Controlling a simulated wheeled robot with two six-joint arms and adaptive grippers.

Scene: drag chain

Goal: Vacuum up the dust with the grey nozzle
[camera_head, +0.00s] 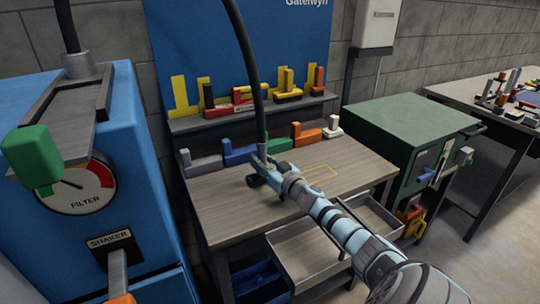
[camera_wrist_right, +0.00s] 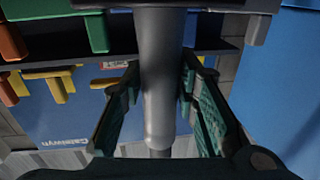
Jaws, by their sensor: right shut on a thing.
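My right gripper (camera_head: 260,172) is shut on a grey tube at the end of the black hose (camera_head: 254,85), above the left part of the workbench. In the right wrist view the grey tube (camera_wrist_right: 162,75) runs between the green-padded fingers. The grey nozzle (camera_head: 204,164), an L-shaped piece, stands at the left end of a row on the bench, behind and left of the gripper and apart from it. I cannot make out any dust. My left gripper is not in view.
Blue (camera_head: 238,153), green (camera_head: 279,146), orange (camera_head: 306,136) and white (camera_head: 333,129) pieces stand along the bench. A blue filter machine (camera_head: 140,185) stands left, a green cabinet (camera_head: 400,125) right.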

